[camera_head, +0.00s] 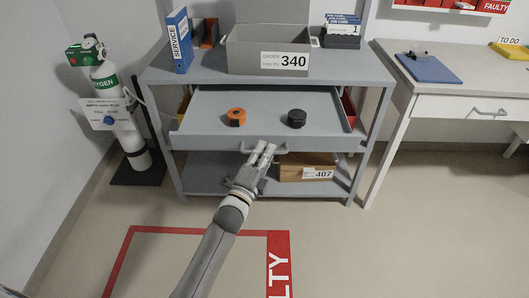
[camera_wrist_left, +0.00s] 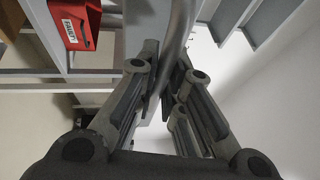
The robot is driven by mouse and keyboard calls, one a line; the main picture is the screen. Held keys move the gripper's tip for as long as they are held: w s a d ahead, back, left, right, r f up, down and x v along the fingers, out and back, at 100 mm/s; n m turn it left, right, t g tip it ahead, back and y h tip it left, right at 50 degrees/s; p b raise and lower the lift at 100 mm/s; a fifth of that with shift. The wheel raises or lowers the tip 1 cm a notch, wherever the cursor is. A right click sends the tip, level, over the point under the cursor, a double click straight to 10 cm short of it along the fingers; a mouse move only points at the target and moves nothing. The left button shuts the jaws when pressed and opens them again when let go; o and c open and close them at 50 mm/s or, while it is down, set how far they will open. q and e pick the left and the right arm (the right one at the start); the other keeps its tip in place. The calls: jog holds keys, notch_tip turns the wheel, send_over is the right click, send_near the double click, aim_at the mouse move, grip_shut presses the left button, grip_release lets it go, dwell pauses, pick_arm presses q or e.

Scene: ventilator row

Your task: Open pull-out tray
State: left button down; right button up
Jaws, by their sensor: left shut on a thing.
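The grey pull-out tray (camera_head: 262,112) is slid forward out of the shelf unit, and its inside shows. An orange roll-like item (camera_head: 236,117) and a black one (camera_head: 297,118) lie in it. My left gripper (camera_head: 264,149) is at the handle (camera_head: 250,149) on the middle of the tray's front. In the left wrist view the gripper fingers (camera_wrist_left: 165,85) are closed around the grey handle bar (camera_wrist_left: 181,30). My right gripper is in neither view.
A grey box marked 340 (camera_head: 268,50) stands on the top shelf, a brown box marked 407 (camera_head: 307,168) on the lower shelf. An oxygen cylinder (camera_head: 107,80) stands left. A desk (camera_head: 470,75) stands right. The floor in front is clear.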

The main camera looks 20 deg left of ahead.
pick_arm(q)
jog(key=c, duration=1.8)
grip_release()
jog(key=v, duration=1.2)
jog(key=shift+f, duration=0.15)
